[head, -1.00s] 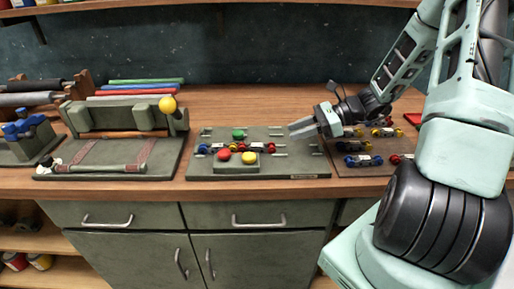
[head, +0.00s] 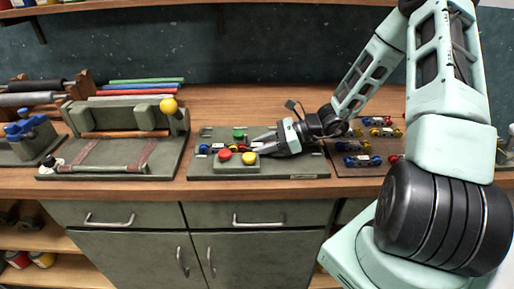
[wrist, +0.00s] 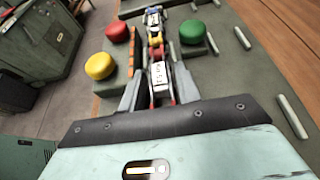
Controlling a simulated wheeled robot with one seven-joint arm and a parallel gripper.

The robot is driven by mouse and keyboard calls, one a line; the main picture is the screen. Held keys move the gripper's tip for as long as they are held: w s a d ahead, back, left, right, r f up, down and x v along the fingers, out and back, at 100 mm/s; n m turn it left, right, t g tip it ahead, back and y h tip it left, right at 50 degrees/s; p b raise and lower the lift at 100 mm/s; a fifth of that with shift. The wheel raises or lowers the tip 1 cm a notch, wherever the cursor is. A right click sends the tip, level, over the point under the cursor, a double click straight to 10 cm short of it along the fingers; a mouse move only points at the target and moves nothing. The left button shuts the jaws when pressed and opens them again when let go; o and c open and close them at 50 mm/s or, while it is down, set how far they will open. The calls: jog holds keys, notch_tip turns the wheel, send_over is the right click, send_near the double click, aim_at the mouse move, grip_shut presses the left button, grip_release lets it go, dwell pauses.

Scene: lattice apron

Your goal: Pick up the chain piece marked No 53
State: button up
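My gripper (head: 268,143) is low over the grey-green board, its fingers apart and pointing left. In the wrist view, my gripper (wrist: 157,92) has one finger on each side of a chain piece (wrist: 160,75) with a white marked label and red and yellow ends. I cannot tell whether the fingers touch it, and I cannot read its number surely. A second chain piece (wrist: 154,19) with a white label lies just beyond it, end to end or nearly so. In the head view the nearer piece is mostly hidden by the gripper and buttons; a blue-ended piece (head: 206,149) shows at left.
Red (wrist: 117,32), yellow (wrist: 99,66) and green (wrist: 193,32) buttons stand close around the pieces. Metal pins (wrist: 242,38) rise or lie on the board. More chain pieces (head: 362,160) lie on a brown board at right. A roller fixture (head: 120,125) stands at left.

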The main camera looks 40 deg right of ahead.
grip_shut()
jog(key=shift+r, duration=0.15)
